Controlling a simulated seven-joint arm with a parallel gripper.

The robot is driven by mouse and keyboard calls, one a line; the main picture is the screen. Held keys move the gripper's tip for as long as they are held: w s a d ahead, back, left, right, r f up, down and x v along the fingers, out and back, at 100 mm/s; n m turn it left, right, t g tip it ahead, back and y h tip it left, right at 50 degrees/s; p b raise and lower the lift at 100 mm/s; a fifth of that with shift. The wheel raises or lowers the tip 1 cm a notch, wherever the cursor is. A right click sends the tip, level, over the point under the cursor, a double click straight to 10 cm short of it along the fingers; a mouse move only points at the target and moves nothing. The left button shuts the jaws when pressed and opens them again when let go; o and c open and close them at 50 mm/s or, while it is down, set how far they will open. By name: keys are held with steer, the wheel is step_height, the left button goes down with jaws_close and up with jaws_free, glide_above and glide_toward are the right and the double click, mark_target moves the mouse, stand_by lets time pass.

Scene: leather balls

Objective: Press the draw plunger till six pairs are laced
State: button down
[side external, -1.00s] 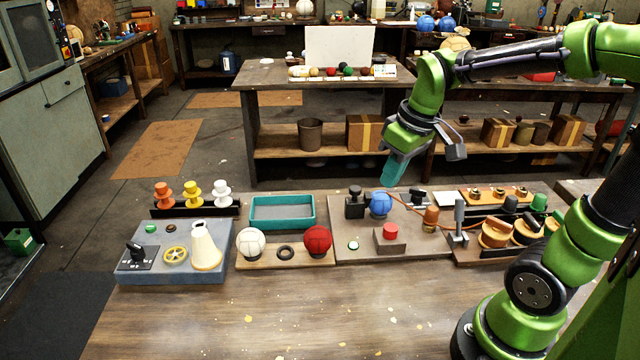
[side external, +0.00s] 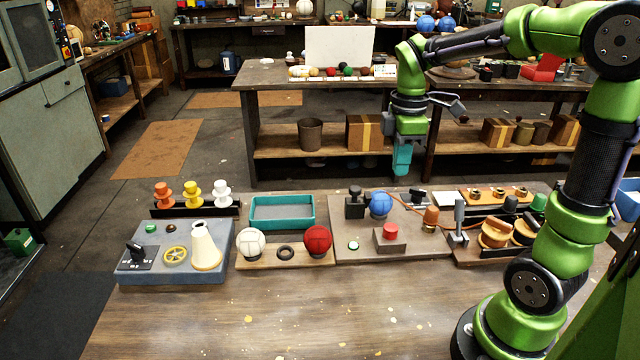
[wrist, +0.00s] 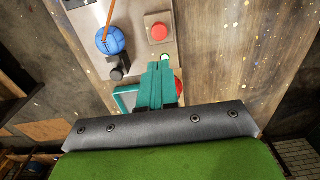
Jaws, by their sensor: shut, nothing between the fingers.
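A red round-topped plunger (side external: 390,230) stands on a small grey block on the grey plate (side external: 345,235); it also shows in the wrist view (wrist: 159,32). Behind it on the plate is a blue ball (side external: 380,204), also in the wrist view (wrist: 112,40), with an orange cord at it. My gripper (side external: 402,172) is shut and empty, pointing down in the air above the back of the plate, apart from the plunger. In the wrist view its teal fingers (wrist: 160,66) are together. I cannot make out any lacing on the ball.
A black post (side external: 355,203) stands left of the blue ball, and a small pale button (side external: 353,246) lies left of the plunger. White (side external: 251,242) and red (side external: 317,240) balls sit further left. Spools (side external: 497,233) stand right. The front table is clear.

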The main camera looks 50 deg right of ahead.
mark_target(392, 228)
step_height(392, 228, down, 14)
steer(key=shift+f, duration=0.1)
stand_by(0.4)
steer(key=shift+f, duration=0.9)
step_height(392, 228, up, 14)
steer(key=shift+r, duration=0.15)
stand_by(0.6)
